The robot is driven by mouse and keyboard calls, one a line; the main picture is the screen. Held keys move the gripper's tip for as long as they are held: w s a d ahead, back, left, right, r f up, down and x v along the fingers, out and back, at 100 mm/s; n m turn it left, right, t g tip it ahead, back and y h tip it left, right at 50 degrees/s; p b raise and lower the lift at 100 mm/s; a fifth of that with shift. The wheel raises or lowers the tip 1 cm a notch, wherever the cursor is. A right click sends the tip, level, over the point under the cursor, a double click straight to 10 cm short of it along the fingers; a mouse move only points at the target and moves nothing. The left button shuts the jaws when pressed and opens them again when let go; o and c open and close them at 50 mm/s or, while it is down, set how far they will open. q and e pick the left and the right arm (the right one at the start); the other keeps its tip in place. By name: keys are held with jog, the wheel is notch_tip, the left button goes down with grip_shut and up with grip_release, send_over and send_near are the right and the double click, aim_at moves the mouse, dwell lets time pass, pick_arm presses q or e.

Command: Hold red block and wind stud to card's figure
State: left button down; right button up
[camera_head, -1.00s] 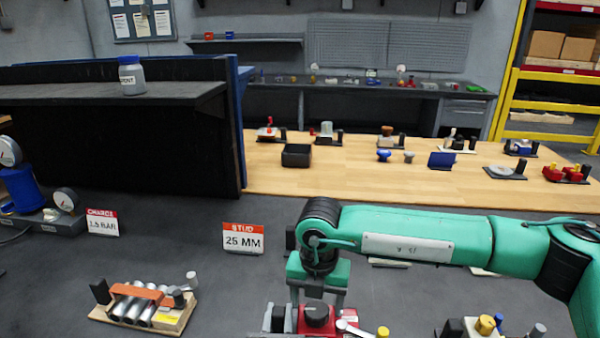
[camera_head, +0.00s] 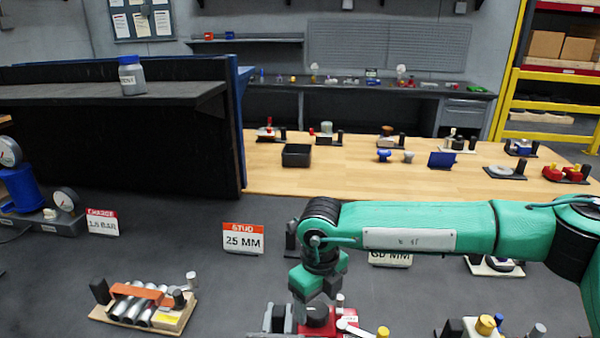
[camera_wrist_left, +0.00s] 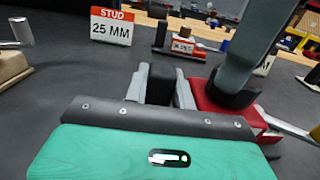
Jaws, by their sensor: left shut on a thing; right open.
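The red block (camera_head: 316,317) with a round knob is at the bottom of the head view, partly cut off. It also shows at right in the left wrist view (camera_wrist_left: 228,103). My left gripper (camera_wrist_left: 163,86) is shut on a black tab beside the red block; its grey fingers (camera_head: 277,319) show left of the block in the head view. My open right gripper (camera_head: 319,287) points down just above the block, partly covering it; contact is unclear. The card (camera_head: 243,238) reads "STUD 25 MM". I cannot tell clearly which part is the stud.
A wooden board with several metal cylinders (camera_head: 183,322) sits at left. A gauge unit (camera_head: 64,200) and a "CHARGE 1.5 BAR" card (camera_head: 102,222) stand behind it. Another card (camera_head: 390,258) is partly behind my right arm. A fixture with a yellow knob (camera_head: 485,325) is at lower right.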

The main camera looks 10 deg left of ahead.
pick_arm(q)
jog(key=shift+f, duration=0.3)
pick_arm(e)
jog(key=n, duration=0.4)
jog(key=shift+n, duration=0.3)
jog(key=n, duration=0.3)
jog(key=shift+n, duration=0.4)
jog(key=n, duration=0.3)
jog(key=shift+w, duration=0.1)
jog(key=n, duration=0.4)
jog(key=shift+n, duration=0.4)
notch_tip(320, 180, up, 12)
notch_tip(320, 180, up, 17)
jog(key=m+g+y, duration=0.3)
jog(key=g+y, duration=0.1)
jog(key=y, duration=0.7)
send_over(316, 308)
jog(key=w+a, duration=0.4)
jog(key=shift+w+d+r+y, duration=0.1)
jog(key=shift+r+y, duration=0.2)
jog(key=shift+r, duration=0.3)
